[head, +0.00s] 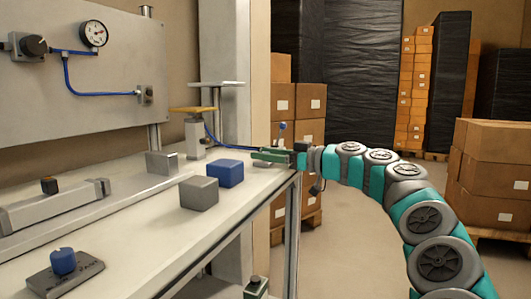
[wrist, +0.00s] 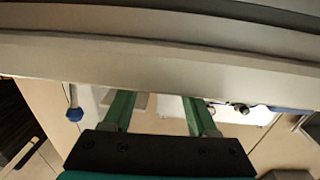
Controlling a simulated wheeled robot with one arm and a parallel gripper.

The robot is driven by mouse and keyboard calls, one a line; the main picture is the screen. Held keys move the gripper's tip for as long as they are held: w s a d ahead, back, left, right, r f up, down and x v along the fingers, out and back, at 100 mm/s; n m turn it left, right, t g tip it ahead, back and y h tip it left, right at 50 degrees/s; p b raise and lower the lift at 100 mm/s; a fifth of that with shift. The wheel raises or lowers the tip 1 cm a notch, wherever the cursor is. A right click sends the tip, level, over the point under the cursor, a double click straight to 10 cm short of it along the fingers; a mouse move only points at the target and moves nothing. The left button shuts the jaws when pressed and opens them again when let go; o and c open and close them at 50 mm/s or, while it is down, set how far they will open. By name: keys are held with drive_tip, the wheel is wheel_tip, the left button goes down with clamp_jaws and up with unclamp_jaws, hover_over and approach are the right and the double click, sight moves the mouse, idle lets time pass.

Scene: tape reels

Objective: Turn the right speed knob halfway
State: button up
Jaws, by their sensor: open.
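A blue knob (head: 64,262) stands on a grey plate with markings (head: 66,280) at the near left of the bench in the head view. I see no second knob on such a plate, so I cannot tell whether this is the right one. My gripper (head: 262,155) is at the far right edge of the bench, well away from this knob. Its green fingers are apart with nothing between them, as the wrist view (wrist: 158,98) also shows. A small blue-topped piece (head: 282,126) shows just behind my gripper; what it is I cannot tell.
A blue block (head: 225,173) and a grey block (head: 199,193) lie on the bench between gripper and knob. A grey slide (head: 55,204) lies behind the knob. A post with a yellow top (head: 194,135) stands farther back. Stacked boxes (head: 495,165) stand at right.

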drive_tip(key=shift+a, duration=0.15)
clamp_jaws()
idle(0.4)
